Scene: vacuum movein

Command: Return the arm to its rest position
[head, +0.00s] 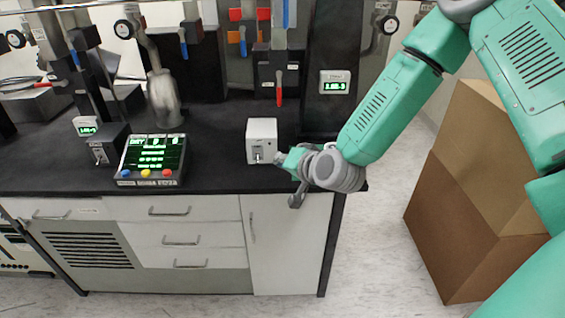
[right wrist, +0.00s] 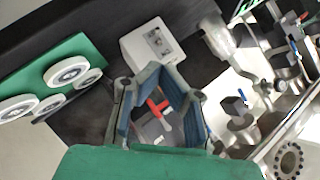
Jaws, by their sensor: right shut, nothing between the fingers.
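My right arm reaches in from the right in the head view. My right gripper (head: 288,168) is beside the right side of a small white box (head: 261,131) with a switch on its front; I cannot tell whether they touch. In the right wrist view the gripper (right wrist: 162,80) is shut and empty, its fingers framing a gap with a red-handled valve behind. The white box (right wrist: 153,48) also shows there, just beyond the fingertips. My left gripper is not in view.
The black bench top (head: 215,120) carries a control panel (head: 152,158) with a lit screen and coloured buttons, plus valves and gauges at the back. White drawers (head: 180,240) are below. Stacked brown cardboard boxes (head: 470,200) stand on the floor at right. Floor between bench and boxes is clear.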

